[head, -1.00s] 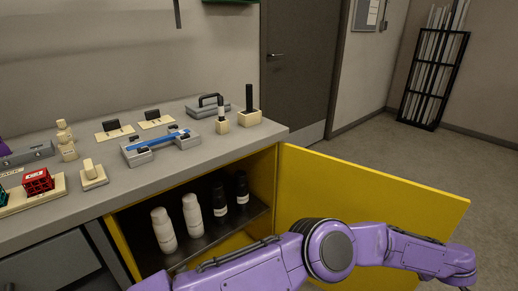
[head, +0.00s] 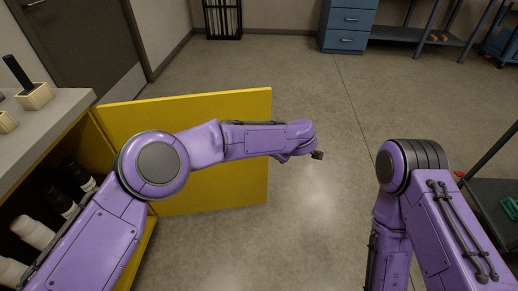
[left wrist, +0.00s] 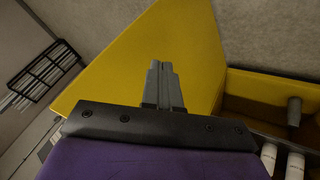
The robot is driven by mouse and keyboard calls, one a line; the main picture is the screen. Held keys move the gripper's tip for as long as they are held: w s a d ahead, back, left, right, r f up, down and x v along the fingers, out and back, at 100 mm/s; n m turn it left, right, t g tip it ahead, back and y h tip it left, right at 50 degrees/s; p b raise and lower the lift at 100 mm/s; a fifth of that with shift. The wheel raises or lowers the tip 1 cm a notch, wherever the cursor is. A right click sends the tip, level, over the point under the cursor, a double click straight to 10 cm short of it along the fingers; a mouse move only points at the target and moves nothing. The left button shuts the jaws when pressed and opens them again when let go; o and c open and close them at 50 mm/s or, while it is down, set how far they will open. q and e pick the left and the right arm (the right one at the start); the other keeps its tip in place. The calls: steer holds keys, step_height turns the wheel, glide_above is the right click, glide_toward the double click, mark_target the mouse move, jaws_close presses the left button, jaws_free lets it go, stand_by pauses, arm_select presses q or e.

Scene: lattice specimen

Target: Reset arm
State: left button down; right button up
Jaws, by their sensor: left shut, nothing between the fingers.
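My left arm comes in from the left in the head view and stretches in front of the open yellow cabinet door (head: 225,120). Only a small dark part shows at its far end there. In the left wrist view my left gripper (left wrist: 162,72) has its fingers together with nothing between them. The yellow door (left wrist: 185,40) lies behind the fingers in that view; I cannot tell the gap. My right arm shows at the right of the head view, bent downward, and its gripper is out of the picture.
The counter (head: 60,115) is at the left, above the open cabinet. White bottles (head: 32,230) and dark bottles (head: 75,175) stand inside the cabinet. Blue drawers (head: 347,25) and a black rack (head: 222,18) stand at the back. Open floor (head: 310,90) lies between them and my arms.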

arm_select(q)
steer(key=s+a+f+m+t+p, duration=0.1)
steer(key=s+a+f+m+p, duration=0.25)
steer(key=s+a+f, duration=1.5)
steer(key=s+a+r+m+g+p, duration=0.1)
steer(key=s+a+g, duration=0.1)
steer(key=s+a, duration=0.7)
steer(key=s+a+r+g+y+p, duration=0.1)
steer(key=s+a+g, duration=0.2)
steer(key=s+a, duration=0.7)
steer(key=s, duration=0.4)
steer(key=shift+s+a+r+m, duration=0.25)
steer(key=shift+r+m, duration=0.1)
steer(key=shift+r, duration=0.05)
